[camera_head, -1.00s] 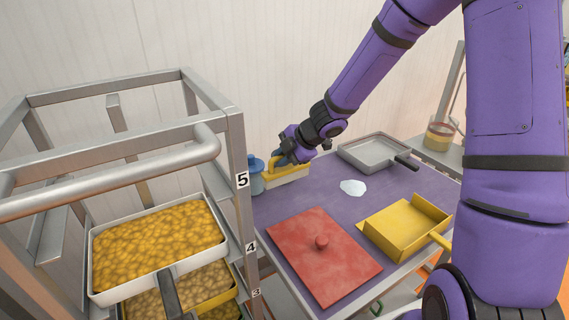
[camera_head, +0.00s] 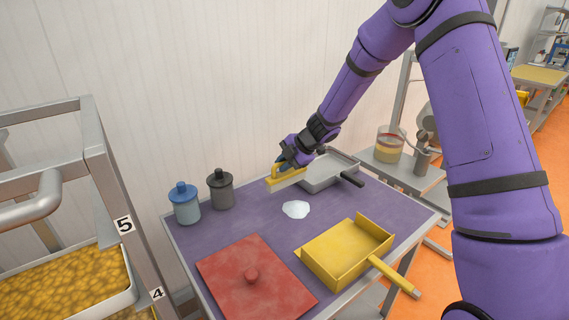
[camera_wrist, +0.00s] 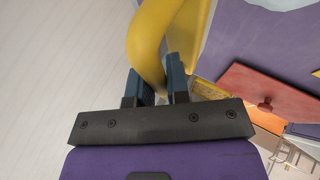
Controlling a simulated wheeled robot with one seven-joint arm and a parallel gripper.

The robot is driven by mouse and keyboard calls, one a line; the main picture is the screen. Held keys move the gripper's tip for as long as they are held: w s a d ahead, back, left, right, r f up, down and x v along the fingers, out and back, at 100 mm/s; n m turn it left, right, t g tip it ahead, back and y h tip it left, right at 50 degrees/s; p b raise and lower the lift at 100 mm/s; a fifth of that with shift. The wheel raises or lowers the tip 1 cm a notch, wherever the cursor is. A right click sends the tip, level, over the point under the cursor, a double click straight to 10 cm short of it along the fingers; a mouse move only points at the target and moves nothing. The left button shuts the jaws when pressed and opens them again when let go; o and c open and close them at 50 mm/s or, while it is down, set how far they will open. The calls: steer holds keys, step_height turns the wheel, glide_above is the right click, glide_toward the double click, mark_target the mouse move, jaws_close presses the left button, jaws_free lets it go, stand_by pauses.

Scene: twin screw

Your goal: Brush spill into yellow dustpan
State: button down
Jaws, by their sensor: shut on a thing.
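My gripper (camera_head: 287,160) is shut on the yellow handle of a brush (camera_head: 286,179) with pale bristles. The brush is above the purple table top, behind the spill. In the wrist view the yellow brush handle (camera_wrist: 148,45) sits between my two fingers (camera_wrist: 158,85). The white spill (camera_head: 296,209) lies flat on the table, apart from the dustpan. The yellow dustpan (camera_head: 345,252) lies at the front right of the table, its handle pointing to the lower right. Whether the bristles touch the table is hard to tell.
A red lid (camera_head: 255,282) lies at the front of the purple table (camera_head: 205,239). A blue-lidded jar (camera_head: 185,204) and a dark jar (camera_head: 221,190) stand at the left. A metal rack (camera_head: 112,190) stands further left.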

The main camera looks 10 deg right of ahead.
mark_target(286, 182)
steer(key=shift+f, duration=3.2)
steer(key=shift+s+d+r, duration=0.1)
steer(key=shift+s+d, duration=0.15)
steer(key=shift+s, duration=0.5)
steer(key=shift+s+d, duration=0.95)
steer(key=shift+s, duration=1.35)
steer(key=shift+s+d, duration=0.9)
steer(key=shift+s, duration=1.35)
steer(key=shift+s+d, duration=0.95)
steer(key=shift+s, duration=1.35)
steer(key=shift+w+a+r, duration=0.1)
steer(key=shift+w+r, duration=0.1)
steer(key=shift+r, duration=1)
steer(key=shift+w+a+r, duration=0.1)
steer(key=shift+w+r, duration=0.05)
steer(key=shift+r, duration=1.05)
steer(key=shift+r, duration=0.1)
